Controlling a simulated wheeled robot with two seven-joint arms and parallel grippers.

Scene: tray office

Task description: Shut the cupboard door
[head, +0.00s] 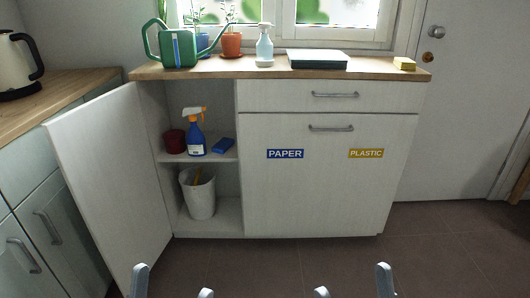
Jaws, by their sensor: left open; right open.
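The white cupboard door (115,175) stands wide open on the left side of the cupboard, swung out towards me. The open compartment (220,180) shows a shelf with a blue spray bottle with an orange top (196,133), a dark red pot (174,142) and a blue sponge (223,145). A white bin (199,194) stands on the compartment floor. My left gripper (173,283) is open and empty at the bottom edge, right of the door's lower edge. My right gripper (353,281) is open and empty at the bottom, in front of the cupboard. Neither visibly holds anything.
The wooden top (275,72) carries a green watering can (178,46), a potted plant (232,43), a spray bottle (264,47), a tray (318,60) and a yellow sponge (404,63). A counter with a kettle (17,65) stands left. The floor (290,262) in front is clear.

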